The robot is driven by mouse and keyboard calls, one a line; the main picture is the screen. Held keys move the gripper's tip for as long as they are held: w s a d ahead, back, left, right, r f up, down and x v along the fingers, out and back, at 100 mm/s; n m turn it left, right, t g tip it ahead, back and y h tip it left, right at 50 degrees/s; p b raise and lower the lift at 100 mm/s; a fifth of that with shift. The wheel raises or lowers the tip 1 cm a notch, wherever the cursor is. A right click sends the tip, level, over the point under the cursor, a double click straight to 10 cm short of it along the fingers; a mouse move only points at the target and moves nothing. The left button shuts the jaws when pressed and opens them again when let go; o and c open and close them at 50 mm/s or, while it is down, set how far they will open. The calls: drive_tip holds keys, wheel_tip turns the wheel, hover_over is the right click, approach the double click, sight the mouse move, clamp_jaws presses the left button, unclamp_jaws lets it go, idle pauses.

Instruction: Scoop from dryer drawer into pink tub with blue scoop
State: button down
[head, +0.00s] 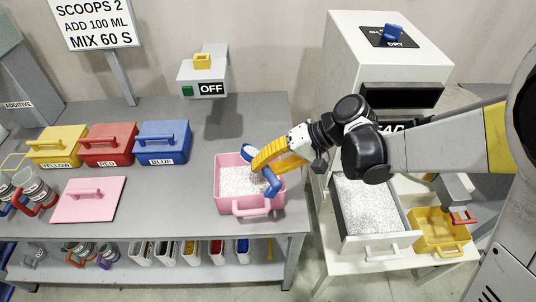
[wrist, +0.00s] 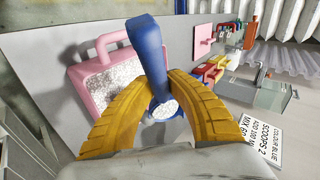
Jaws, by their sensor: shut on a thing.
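My gripper (head: 268,160) is shut on the blue scoop (head: 273,183) and holds it over the right side of the pink tub. In the wrist view the yellow fingers (wrist: 157,110) close around the blue scoop's handle (wrist: 146,45), and white granules show in its bowl. The pink tub (head: 253,207) stands open on the grey table and holds white granules; it also shows in the wrist view (wrist: 113,38). The dryer drawer (head: 383,240) is pulled out at the right and filled with white granules. Whether the scoop touches the tub is unclear.
The pink lid (head: 90,200) lies flat on the table at the left. Yellow (head: 55,146), red (head: 107,145) and blue (head: 163,143) lidded boxes stand behind it. A yellow bin (head: 438,232) sits right of the drawer.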

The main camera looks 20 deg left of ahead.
drive_tip(key=m+y+b, duration=0.1)
drive_tip(key=b, duration=0.1)
drive_tip(key=f+m+g+y+b, duration=0.1)
drive_tip(key=y+b, duration=0.1)
drive_tip(key=b, duration=0.1)
drive_tip(key=m+g+y+b, duration=0.1)
drive_tip(key=b, duration=0.2)
drive_tip(key=shift+w+d+f+y, duration=0.2)
drive_tip(key=shift+w+d+y, duration=0.1)
drive_tip(key=shift+w+d, duration=0.1)
drive_tip(key=shift+m+y+b, duration=0.3)
drive_tip(key=shift+y+b, duration=0.05)
drive_tip(key=shift+y, duration=0.05)
drive_tip(key=shift+r+m+y, duration=0.3)
drive_tip(key=shift+m+y, duration=0.1)
drive_tip(key=shift+y, duration=0.1)
drive_tip(key=shift+p, duration=0.3)
